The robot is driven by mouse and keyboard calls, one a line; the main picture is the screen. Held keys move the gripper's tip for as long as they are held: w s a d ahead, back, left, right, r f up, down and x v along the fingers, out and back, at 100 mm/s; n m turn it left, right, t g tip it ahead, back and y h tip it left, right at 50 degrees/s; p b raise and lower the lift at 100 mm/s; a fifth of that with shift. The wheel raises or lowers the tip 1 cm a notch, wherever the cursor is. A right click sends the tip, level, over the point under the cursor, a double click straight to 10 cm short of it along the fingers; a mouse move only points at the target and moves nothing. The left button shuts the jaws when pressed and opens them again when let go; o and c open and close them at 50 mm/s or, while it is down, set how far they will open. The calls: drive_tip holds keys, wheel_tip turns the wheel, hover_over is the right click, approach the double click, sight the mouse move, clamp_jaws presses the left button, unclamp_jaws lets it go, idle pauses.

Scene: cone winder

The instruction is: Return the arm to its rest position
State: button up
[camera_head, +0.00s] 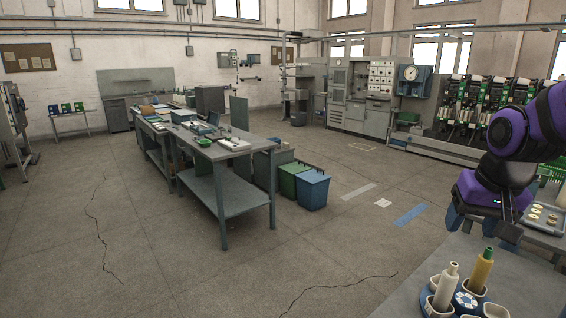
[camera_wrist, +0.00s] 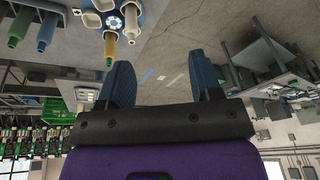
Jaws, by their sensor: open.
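My arm (camera_head: 525,130) is purple and black and reaches in from the right edge of the head view. My gripper (camera_head: 482,222) hangs at its end, above and behind the grey table in the lower right. In the wrist view my gripper (camera_wrist: 162,77) shows two blue fingers spread well apart, with nothing between them. The wrist picture appears upside down. The gripper is apart from the yarn tubes in the holder.
A blue-and-white holder (camera_head: 466,301) on the near table carries a cream tube (camera_head: 445,287) and a yellow tube (camera_head: 480,270). A tray (camera_head: 541,217) with small round parts lies at right. A long workbench (camera_head: 222,149) stands mid-room. The floor left of it is open.

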drive_tip(key=s+a+r+n+t, duration=0.2)
drive_tip(key=s+r, duration=0.5)
drive_tip(key=s, duration=0.5)
drive_tip(key=shift+s+a+r+n, duration=0.15)
drive_tip(key=shift+s+a+n, duration=0.1)
drive_tip(key=shift+a+n, duration=0.2)
